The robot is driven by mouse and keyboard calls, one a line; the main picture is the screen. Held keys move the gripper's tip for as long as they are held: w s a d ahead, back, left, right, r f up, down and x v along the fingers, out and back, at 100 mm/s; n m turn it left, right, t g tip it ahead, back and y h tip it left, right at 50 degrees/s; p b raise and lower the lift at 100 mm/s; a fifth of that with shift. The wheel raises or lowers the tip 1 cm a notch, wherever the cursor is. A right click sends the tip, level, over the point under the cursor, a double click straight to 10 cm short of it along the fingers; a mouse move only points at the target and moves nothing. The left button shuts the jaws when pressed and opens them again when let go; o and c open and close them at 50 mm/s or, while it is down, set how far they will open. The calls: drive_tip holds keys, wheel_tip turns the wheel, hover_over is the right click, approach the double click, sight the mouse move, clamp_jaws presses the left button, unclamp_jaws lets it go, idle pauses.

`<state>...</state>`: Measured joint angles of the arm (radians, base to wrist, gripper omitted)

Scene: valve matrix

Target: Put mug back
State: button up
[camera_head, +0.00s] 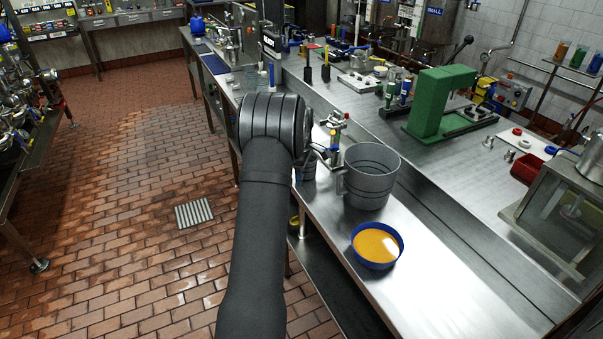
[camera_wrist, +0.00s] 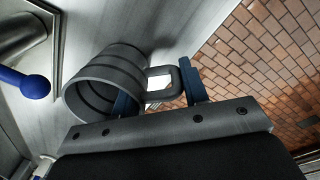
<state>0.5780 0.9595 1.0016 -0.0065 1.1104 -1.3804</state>
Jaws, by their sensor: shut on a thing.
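The mug is a large grey metal cup with dark bands (camera_head: 371,178). It is upright at the steel bench, beside the blue bowl of orange liquid; I cannot tell if its base touches the bench. In the wrist view the mug (camera_wrist: 103,85) lies left of centre with its handle (camera_wrist: 187,82) towards my fingers. My gripper (camera_wrist: 156,82) has its two blue fingers on either side of the handle, shut on it. In the head view my arm hides most of the gripper.
The blue bowl (camera_head: 376,246) stands just in front of the mug. A small valve assembly (camera_head: 335,135) stands behind it. A green machine frame (camera_head: 440,103) is on the raised bench to the right. The bench front (camera_head: 440,300) is clear.

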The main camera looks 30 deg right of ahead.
drive_tip(key=shift+f, duration=0.1)
drive_tip(key=o, duration=1.2)
drive_tip(key=r, duration=1.2)
drive_tip(key=shift+s+a+r, duration=0.15)
drive_tip(key=shift+s+a, duration=0.1)
drive_tip(key=shift+s, duration=0.05)
drive_tip(key=f, duration=1.2)
drive_tip(key=shift+w+d+f, duration=0.1)
drive_tip(key=shift+w+d, duration=0.2)
drive_tip(key=shift+w, duration=0.05)
wheel_tip(320, 180, up, 4)
drive_tip(key=shift+f, duration=0.25)
drive_tip(key=shift+r, duration=0.4)
